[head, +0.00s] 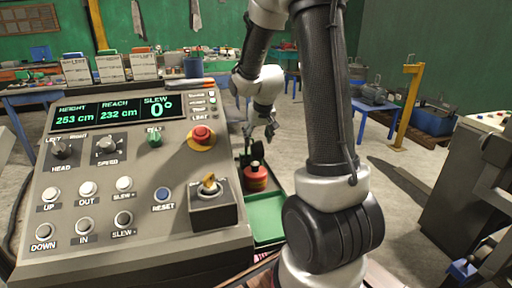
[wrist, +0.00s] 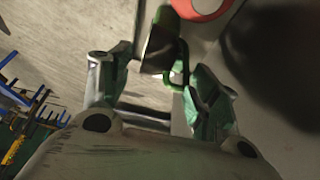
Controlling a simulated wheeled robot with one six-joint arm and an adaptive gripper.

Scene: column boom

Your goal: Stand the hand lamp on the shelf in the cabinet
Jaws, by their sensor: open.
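My gripper (head: 268,130) hangs from my arm behind the console in the head view. In the wrist view its two fingers (wrist: 160,95) are spread apart. A dark green piece with a loop-like handle (wrist: 178,72) shows between and beyond the fingertips; I cannot tell whether it touches them. A red, round-bodied object with a dark top (head: 256,178), possibly the hand lamp, stands below my gripper in the head view. A red ring with a pale centre (wrist: 203,8) is cut off at the wrist view's top edge. I cannot identify the cabinet or its shelf.
A control console (head: 130,190) with buttons and displays fills the left front. A green tray (head: 264,222) lies beside it. A blue table (head: 375,112) and a yellow post (head: 408,105) stand at right. A grey machine (head: 475,190) stands at far right. Floor between is open.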

